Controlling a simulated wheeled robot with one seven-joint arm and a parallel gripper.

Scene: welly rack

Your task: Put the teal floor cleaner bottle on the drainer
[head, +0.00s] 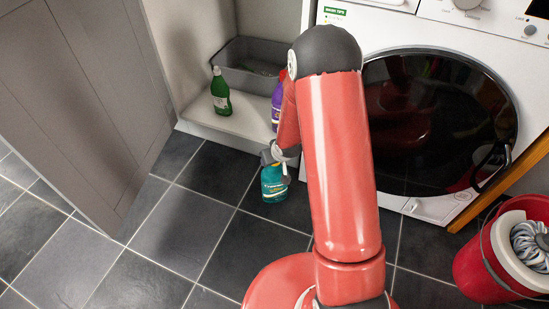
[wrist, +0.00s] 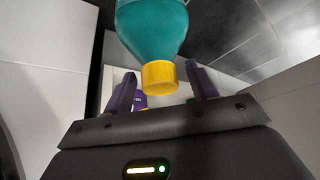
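The teal floor cleaner bottle (head: 273,187) stands on the dark floor tiles in front of the low cupboard, partly hidden by my arm in the head view. The wrist view shows its teal body (wrist: 152,28) and yellow cap (wrist: 160,77). My gripper (head: 279,154) is right above the bottle's top. In the wrist view my gripper (wrist: 163,88) has its two fingers apart, one on each side of the cap, with a gap on both sides. I cannot make out a drainer for certain in either view.
A grey tub (head: 232,77) and a green bottle (head: 220,92) stand on the low cupboard shelf. A purple bottle (head: 276,103) is partly behind my arm. An open grey door (head: 85,90) is left, a washing machine (head: 400,38) right. A red bucket (head: 480,262) stands at lower right.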

